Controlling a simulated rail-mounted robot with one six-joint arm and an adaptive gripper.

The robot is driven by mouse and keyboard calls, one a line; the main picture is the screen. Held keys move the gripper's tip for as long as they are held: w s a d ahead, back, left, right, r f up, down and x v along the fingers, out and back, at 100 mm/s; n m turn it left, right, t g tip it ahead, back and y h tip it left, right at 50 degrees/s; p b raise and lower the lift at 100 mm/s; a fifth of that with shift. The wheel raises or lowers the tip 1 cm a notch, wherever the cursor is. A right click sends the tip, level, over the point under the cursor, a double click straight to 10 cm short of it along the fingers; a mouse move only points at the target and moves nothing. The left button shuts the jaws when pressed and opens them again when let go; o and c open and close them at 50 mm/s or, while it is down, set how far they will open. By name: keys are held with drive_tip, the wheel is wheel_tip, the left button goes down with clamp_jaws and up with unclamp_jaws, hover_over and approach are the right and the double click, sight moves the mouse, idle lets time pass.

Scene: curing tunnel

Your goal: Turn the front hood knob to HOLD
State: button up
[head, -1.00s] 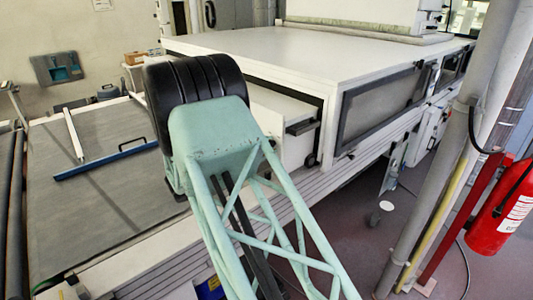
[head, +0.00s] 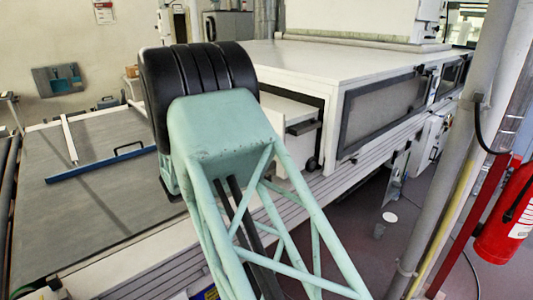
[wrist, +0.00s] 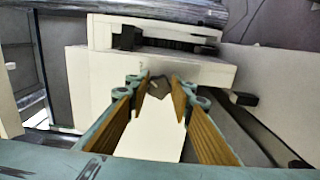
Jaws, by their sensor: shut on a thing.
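In the wrist view, my gripper (wrist: 165,88) has teal links and ribbed tan pads. Its tips close on a small dark grey piece (wrist: 156,86), which looks like the front hood knob, against a white face. The fingers hide part of it, and I cannot read its setting or any HOLD mark. In the head view the large white hood (head: 345,60) stands behind my arm, with a dark-framed window (head: 380,108) on its side. My gripper and the knob are hidden there behind my arm.
A grey belt bed (head: 75,215) with a blue bar (head: 100,164) lies at left. A grey post (head: 440,170) and red extinguisher (head: 507,215) stand at right. A white cup-like thing (head: 389,217) is near the floor. A black block (wrist: 243,98) juts out right of my gripper.

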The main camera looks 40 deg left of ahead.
drive_tip(key=shift+m, duration=0.9)
drive_tip(key=o, duration=0.9)
drive_tip(key=shift+c, duration=0.2)
drive_tip(key=shift+s, duration=0.1)
drive_tip(key=s+a, duration=0.2)
drive_tip(key=s, duration=0.9)
drive_tip(key=shift+s, duration=0.35)
drive_tip(key=shift+w, duration=0.1)
